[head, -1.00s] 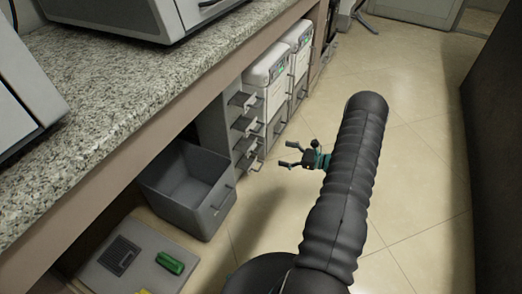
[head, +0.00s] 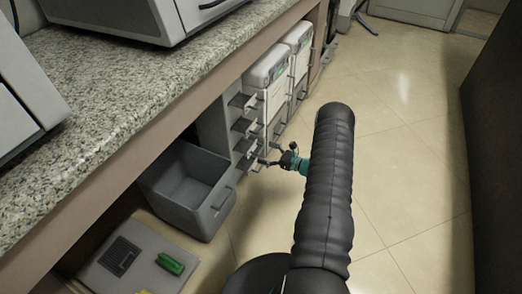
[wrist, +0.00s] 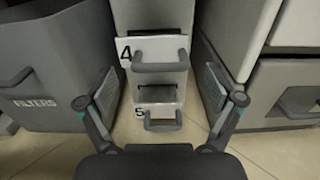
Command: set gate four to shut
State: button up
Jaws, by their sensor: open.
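Gate four shows in the wrist view as a white plate marked 4 with a grey bar handle (wrist: 160,64). Below it are a dark block (wrist: 160,94) and a second grey handle (wrist: 162,122) beside a mark 5. The gates sit on a narrow grey rack (head: 213,125) under the counter. My gripper (head: 266,157) is open and empty at the rack's lower front. In the wrist view my gripper (wrist: 160,100) has its fingers spread on both sides of the handles, touching neither. I cannot tell how far gate four stands out.
A grey bin (wrist: 40,75) marked FILTERS stands left of the rack; the head view shows it open-topped (head: 205,200). White-lidded containers (head: 268,70) stand to the right. A grey board (head: 118,272) with a green block (head: 170,264) lies nearer. The floor at right is clear.

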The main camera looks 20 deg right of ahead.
aim_at(247, 147)
jog(key=shift+x, duration=1.4)
